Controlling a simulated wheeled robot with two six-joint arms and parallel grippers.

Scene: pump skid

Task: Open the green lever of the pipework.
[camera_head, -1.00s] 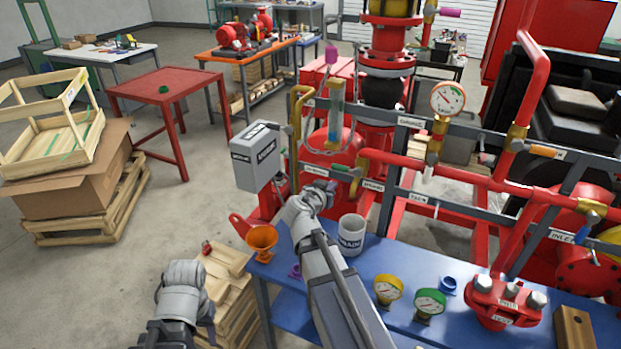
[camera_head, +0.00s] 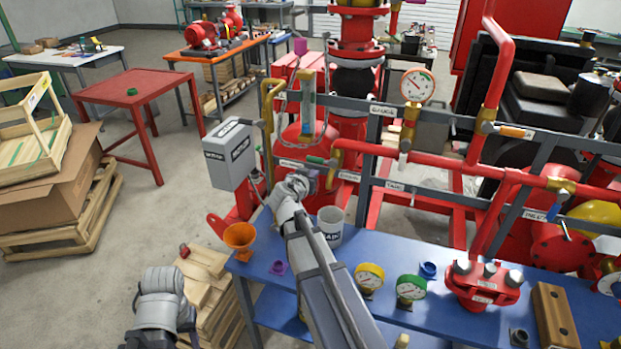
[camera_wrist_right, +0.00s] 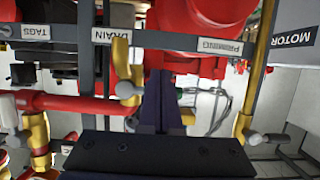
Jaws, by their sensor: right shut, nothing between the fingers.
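The green lever (camera_head: 318,160) sits on a brass valve on the red pipework, behind the blue bench. It lies roughly level, pointing left from the valve. My right gripper (camera_head: 309,180) is shut and empty, just below and slightly left of the lever in the head view; I cannot tell whether they touch. In the right wrist view the dark shut fingers (camera_wrist_right: 164,102) point at the pipework between the DRAIN label (camera_wrist_right: 111,37) and the PRIMING label (camera_wrist_right: 219,46).
A grey motor box (camera_head: 229,155) stands left of the pipework. An orange-handled valve (camera_head: 515,132) is at right.

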